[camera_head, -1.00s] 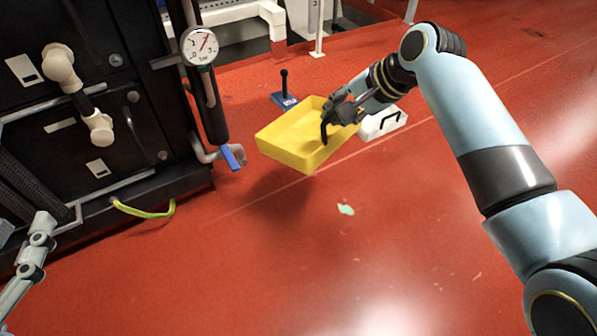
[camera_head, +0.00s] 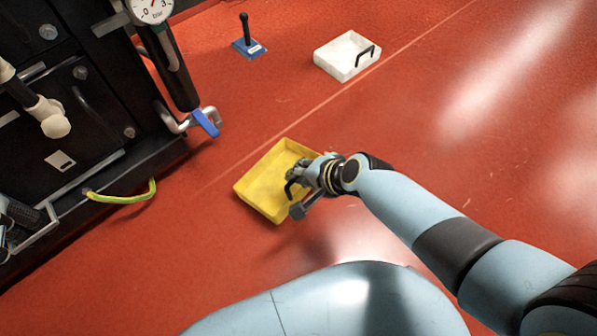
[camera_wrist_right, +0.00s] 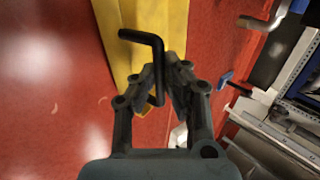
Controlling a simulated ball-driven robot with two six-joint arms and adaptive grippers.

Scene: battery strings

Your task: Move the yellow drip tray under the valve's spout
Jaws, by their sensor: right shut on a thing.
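The yellow drip tray (camera_head: 262,183) is in the middle of the head view, tilted in the picture, with its black handle (camera_head: 290,187) on its right side. My right gripper (camera_head: 293,180) is shut on that handle; the wrist view shows the fingers (camera_wrist_right: 165,85) closed around the bent black handle (camera_wrist_right: 157,60), with the yellow tray wall (camera_wrist_right: 150,25) behind. The valve with its blue lever (camera_head: 206,123) and grey pipe (camera_head: 172,119) is up and left of the tray, apart from it. I cannot tell how high the tray is. My left gripper is out of view.
A white tray (camera_head: 335,52) with a black handle and a blue block with a black post (camera_head: 249,48) stand on the red floor at the back. The black cabinet (camera_head: 110,165) and a yellow-green cable (camera_head: 125,196) are at left. Open floor lies around the yellow tray.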

